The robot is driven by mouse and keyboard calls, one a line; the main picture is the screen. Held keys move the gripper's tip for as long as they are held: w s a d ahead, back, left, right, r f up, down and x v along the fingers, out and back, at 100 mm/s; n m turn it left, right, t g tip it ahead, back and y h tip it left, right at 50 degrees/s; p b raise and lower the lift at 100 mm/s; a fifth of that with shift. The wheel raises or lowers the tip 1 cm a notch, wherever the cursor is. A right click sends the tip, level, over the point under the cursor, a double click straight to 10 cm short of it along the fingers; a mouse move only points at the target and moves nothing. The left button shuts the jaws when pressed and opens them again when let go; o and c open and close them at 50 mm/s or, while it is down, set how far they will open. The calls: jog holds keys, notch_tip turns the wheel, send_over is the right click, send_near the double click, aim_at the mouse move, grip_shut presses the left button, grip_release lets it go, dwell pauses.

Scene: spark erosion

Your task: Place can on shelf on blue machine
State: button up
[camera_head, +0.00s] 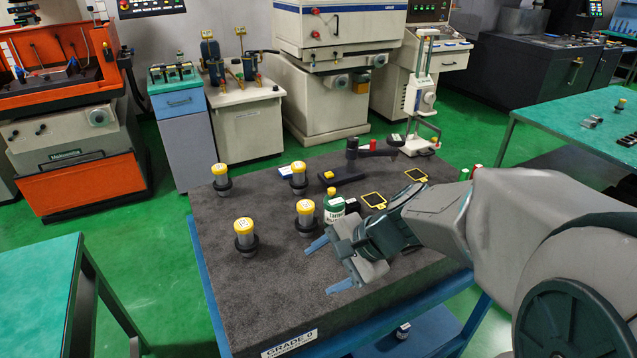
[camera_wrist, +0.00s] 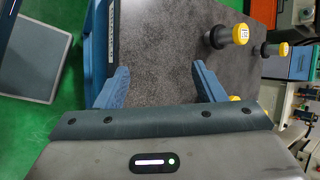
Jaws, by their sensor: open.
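A green-and-white can-like container with a yellow top (camera_head: 334,206) stands upright on the dark granite table, behind my gripper; its lower part is partly covered. A small dark container with a pale top (camera_head: 403,330) is on the blue lower shelf (camera_head: 432,333) under this table. I cannot tell which of the two is the task's can. The table's blue frame (camera_head: 212,310) carries the granite top. My gripper (camera_head: 322,266) is open and empty above the front part of the granite. In the wrist view its blue fingers (camera_wrist: 160,78) are spread apart over bare granite.
Several yellow-capped posts (camera_head: 245,236) stand on the granite, left of and behind my gripper. A black block (camera_head: 342,178) and yellow-framed pieces (camera_head: 374,200) lie farther back. Green benches stand left (camera_head: 40,270) and right (camera_head: 570,125). The granite's front left (camera_head: 245,300) is clear.

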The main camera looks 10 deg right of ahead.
jog(key=w+d+f+m+t+y, duration=0.2)
jog(key=w+d+m+t, duration=0.15)
jog(key=w+m, duration=0.55)
jog(key=m+t+h, duration=0.3)
jog(key=m+t, duration=0.2)
jog(key=m, duration=0.5)
send_near(341, 209)
jog(key=x, duration=0.8)
jog(key=shift+s+f, duration=0.1)
jog(key=shift+f, duration=0.1)
jog(key=shift+r+p+x, duration=0.1)
jog(key=shift+p+x, duration=0.55)
jog(key=shift+x, duration=0.35)
jog(key=shift+r+p+x, duration=0.15)
jog(key=shift+p+x, duration=0.45)
jog(key=shift+x, duration=1.2)
jog(key=c, duration=1)
